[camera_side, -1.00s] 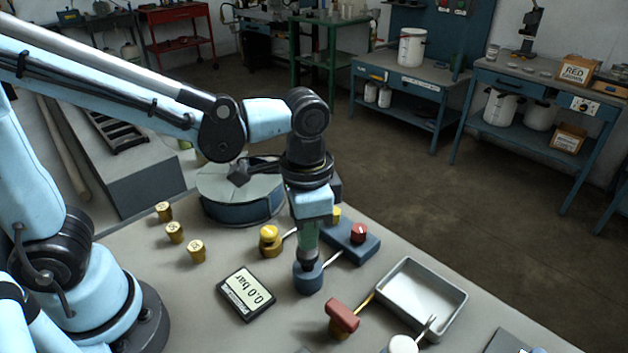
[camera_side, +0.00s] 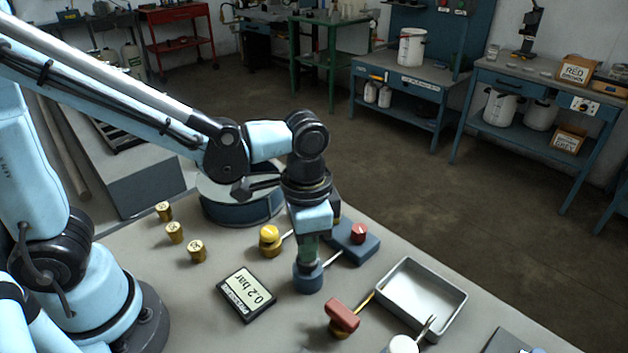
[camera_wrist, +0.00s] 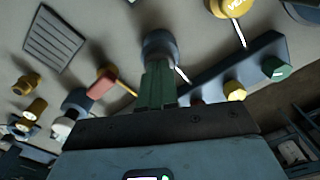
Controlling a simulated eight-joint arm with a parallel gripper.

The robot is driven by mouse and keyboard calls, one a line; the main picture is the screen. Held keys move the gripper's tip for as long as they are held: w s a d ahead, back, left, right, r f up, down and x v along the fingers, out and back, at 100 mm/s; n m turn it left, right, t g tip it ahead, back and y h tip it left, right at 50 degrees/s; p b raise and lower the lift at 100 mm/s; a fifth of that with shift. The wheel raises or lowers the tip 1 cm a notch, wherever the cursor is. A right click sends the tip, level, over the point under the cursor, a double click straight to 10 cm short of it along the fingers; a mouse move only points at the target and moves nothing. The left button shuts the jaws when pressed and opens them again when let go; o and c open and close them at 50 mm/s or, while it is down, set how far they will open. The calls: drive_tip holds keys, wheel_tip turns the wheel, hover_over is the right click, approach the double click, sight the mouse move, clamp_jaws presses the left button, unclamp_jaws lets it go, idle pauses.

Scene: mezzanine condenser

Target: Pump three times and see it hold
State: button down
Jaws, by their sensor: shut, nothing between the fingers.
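The blue pump (camera_side: 308,279) stands upright on the bench. My gripper (camera_side: 309,258) points straight down with its green fingers shut and empty at the pump's top. In the wrist view the shut fingers (camera_wrist: 158,78) end at the pump (camera_wrist: 158,44); the exact contact is hidden. The black gauge (camera_side: 247,294) lies left of the pump and reads 0.2 bar. A blue valve block (camera_side: 368,250) behind the pump carries a red knob (camera_side: 358,232); the wrist view also shows its yellow knob (camera_wrist: 235,90) and green knob (camera_wrist: 276,67). A yellow-topped fitting (camera_side: 270,238) stands left of the block.
A red-handled valve (camera_side: 341,316) and a grey tray (camera_side: 458,300) stand to the right. Three brass pieces (camera_side: 175,232) stand at the left, near a round blue drum (camera_side: 235,210). A lined card (camera_wrist: 55,40) lies on the bench. Open bench lies around the gauge.

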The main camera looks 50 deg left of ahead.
drive_tip(key=shift+f, duration=0.25)
drive_tip(key=shift+r, duration=2.9)
wheel_tip(320, 180, up, 4)
drive_tip(key=shift+f, duration=3)
drive_tip(key=shift+f, duration=0.2)
